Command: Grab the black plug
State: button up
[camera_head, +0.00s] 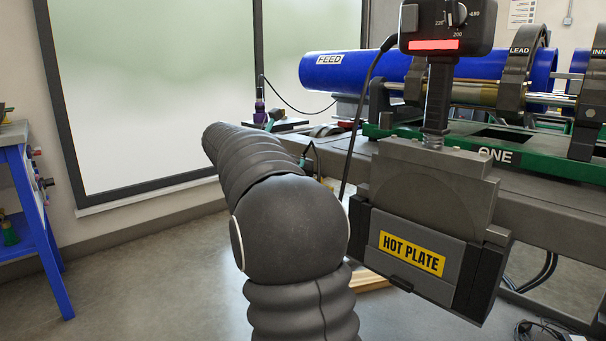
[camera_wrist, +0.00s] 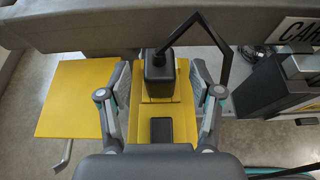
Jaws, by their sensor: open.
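The black plug (camera_wrist: 158,74) is a dark block in the wrist view, with a thick black cable rising from its top and bending to the right. It sits on a narrow yellow surface (camera_wrist: 181,112). A second dark rectangle (camera_wrist: 161,131) lies on the same yellow surface, nearer to me. My gripper (camera_wrist: 160,66) is open, with one finger on each side of the plug. Gaps show between the fingers and the plug, and nothing is held. In the head view my arm blocks that area, and I cannot make out the plug there.
A yellow panel (camera_wrist: 80,98) lies to the left in the wrist view, and a dark grey box (camera_wrist: 270,88) stands to the right. A grey beam (camera_wrist: 90,22) crosses the top. In the head view the hot plate (camera_head: 428,215) hangs right of my arm, below a blue pipe (camera_head: 345,70).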

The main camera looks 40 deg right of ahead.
jog(key=x, duration=0.3)
grip_shut()
dwell(0.3)
